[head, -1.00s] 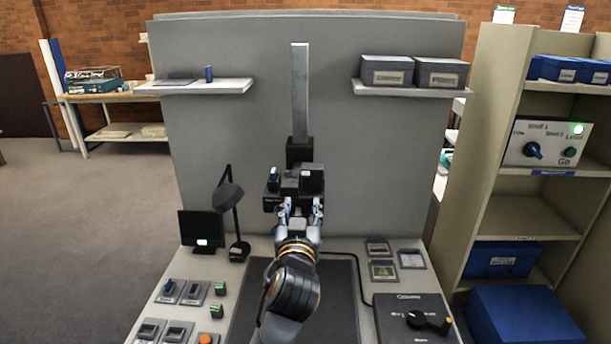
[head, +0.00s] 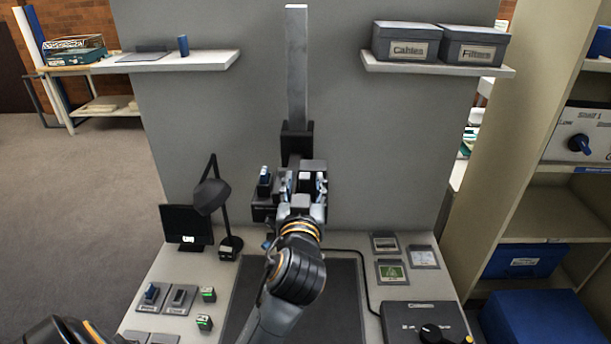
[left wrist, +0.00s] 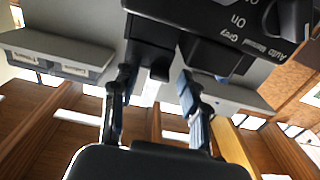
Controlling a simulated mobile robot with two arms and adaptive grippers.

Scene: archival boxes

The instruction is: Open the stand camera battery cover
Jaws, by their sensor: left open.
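The stand camera (head: 262,212) is a black body low on a pale upright column (head: 297,65) in front of a grey panel. My left gripper (head: 305,182) is at the right part of this body and partly hides it. In the left wrist view the camera body (left wrist: 215,28) fills the top, with a knob and white lettering such as "On" and "Grey". My left gripper's fingers (left wrist: 155,80) are apart there, on either side of a black block (left wrist: 150,55) on the camera. I cannot tell whether they touch it, or which part is the battery cover. My right gripper is not in view.
A desk lamp (head: 212,195) and small dark screen (head: 186,228) stand at left on the bench. A dark control box (head: 415,318) is at front right. Shelves with grey boxes (head: 407,42) and a blue cylinder (head: 183,46) flank the column.

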